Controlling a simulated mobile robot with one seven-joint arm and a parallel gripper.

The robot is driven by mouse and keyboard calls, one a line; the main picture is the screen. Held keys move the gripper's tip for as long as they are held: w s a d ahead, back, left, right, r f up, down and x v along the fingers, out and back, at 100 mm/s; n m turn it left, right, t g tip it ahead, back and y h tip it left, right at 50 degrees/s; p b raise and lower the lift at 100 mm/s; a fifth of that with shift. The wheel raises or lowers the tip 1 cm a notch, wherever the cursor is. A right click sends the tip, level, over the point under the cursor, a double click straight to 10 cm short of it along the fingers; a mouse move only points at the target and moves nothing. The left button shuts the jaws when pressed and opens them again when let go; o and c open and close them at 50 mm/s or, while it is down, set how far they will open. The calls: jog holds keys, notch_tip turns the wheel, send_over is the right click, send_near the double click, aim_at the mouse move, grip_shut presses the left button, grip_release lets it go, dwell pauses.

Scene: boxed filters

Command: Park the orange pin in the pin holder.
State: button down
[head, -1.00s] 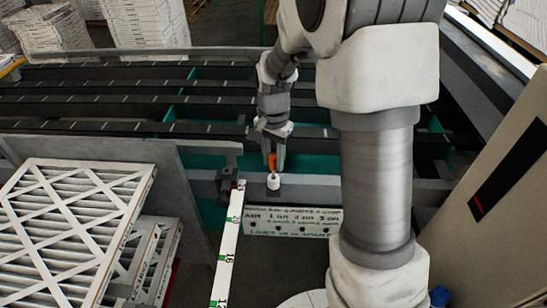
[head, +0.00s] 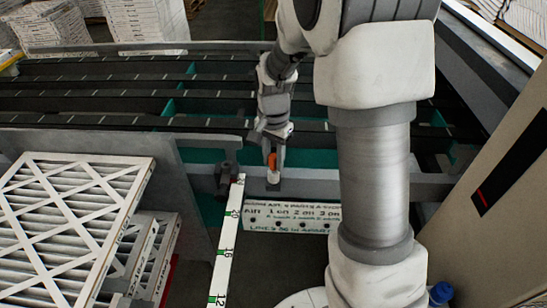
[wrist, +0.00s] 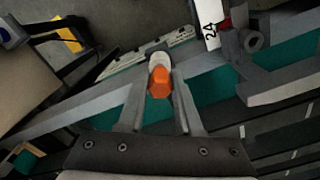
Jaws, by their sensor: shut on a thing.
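The orange pin (head: 272,160) is between the fingers of my gripper (head: 273,150), which is shut on it. In the wrist view, the pin's orange six-sided head (wrist: 160,84) shows between the two grey fingertips (wrist: 159,95). A small white round piece, which looks like the pin holder (head: 273,174), stands directly below the pin at the grey beam. It also shows just beyond the pin in the wrist view (wrist: 160,59). The pin appears upright and in line with it. The pin's lower end is hidden, so I cannot tell how deep it sits.
A white numbered measuring strip (head: 227,245) ends just left of the holder, near a dark clamp (head: 226,180). A white lettered panel (head: 293,216) is below the beam. Boxed filters (head: 68,220) are stacked at left, and dark conveyor rails (head: 100,100) lie behind.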

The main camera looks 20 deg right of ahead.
aim_at(274, 156)
jog(key=shift+f+b, duration=0.35)
jog(key=shift+f, duration=0.25)
jog(key=c, duration=0.5)
grip_release()
notch_tip(274, 156, up, 18)
jog(key=p, duration=0.1)
jog(key=shift+f, duration=0.25)
jog(key=s+r+n+t, duration=0.2)
jog(key=s+n+t, duration=0.3)
jog(key=s, duration=1.5)
jog(key=n, duration=0.4)
jog(key=shift+s+r+n+t, duration=0.25)
jog(key=shift+r+n+t, duration=0.05)
jog(key=shift+r, duration=0.05)
